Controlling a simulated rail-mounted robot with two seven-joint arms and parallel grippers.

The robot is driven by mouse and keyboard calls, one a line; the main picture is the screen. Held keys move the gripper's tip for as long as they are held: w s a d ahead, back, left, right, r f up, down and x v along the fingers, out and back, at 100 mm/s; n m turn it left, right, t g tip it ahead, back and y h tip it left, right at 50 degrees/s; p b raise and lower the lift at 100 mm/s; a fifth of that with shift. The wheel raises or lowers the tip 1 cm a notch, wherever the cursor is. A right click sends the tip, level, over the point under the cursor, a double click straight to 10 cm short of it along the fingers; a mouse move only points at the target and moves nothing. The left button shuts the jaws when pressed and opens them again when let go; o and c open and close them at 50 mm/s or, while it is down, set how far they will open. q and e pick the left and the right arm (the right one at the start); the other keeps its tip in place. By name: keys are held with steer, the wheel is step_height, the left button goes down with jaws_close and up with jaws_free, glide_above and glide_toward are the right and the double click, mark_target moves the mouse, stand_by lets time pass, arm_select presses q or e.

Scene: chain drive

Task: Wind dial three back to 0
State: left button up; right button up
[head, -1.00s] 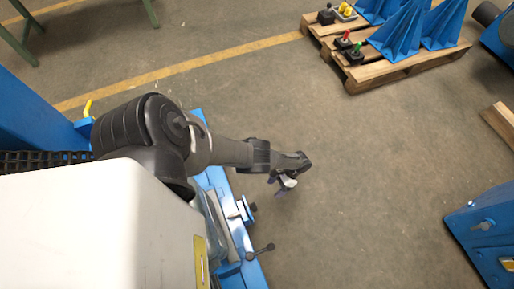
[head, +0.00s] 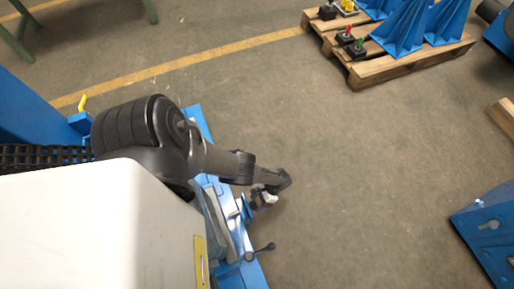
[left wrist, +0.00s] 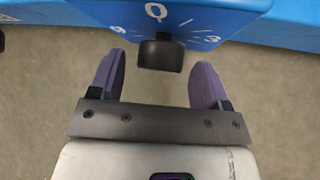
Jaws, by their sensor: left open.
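In the left wrist view a black knob (left wrist: 160,53) sticks out from a blue dial face (left wrist: 213,22) with white numerals and tick marks, a 0-like mark above the knob. My left gripper (left wrist: 158,62) is open, with one purple finger on each side of the knob and visible gaps between. In the head view my left gripper (head: 266,198) is beside the blue machine (head: 195,122), at its right side; the dial face cannot be made out there. Which dial this is, and its exact setting, I cannot tell. My right gripper is not in view.
A black crank handle (head: 262,250) sticks out from the machine below my gripper. A blue cabinet (head: 490,235) stands at the right. A wooden pallet (head: 400,70) with blue brackets (head: 405,28) lies at the back right. The floor between is clear.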

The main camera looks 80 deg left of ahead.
arm_select(q)
steer(key=shift+s+d+f, duration=0.15)
steer(key=shift+s+f, duration=0.1)
steer(key=shift+c, duration=0.5)
steer(key=c, duration=0.8)
steer(key=shift+y, duration=0.3)
steer(key=shift+r, duration=0.1)
steer(key=shift+w+d+n+g+y+p, duration=0.15)
steer(key=shift+n+g+y+p, duration=0.2)
steer(key=shift+n+y, duration=0.5)
steer(key=shift+c, duration=0.2)
steer(key=shift+d+n+g+y, duration=0.1)
steer(key=shift+n+g+y, duration=0.35)
steer(key=shift+y, duration=1)
steer(key=shift+b, duration=0.3)
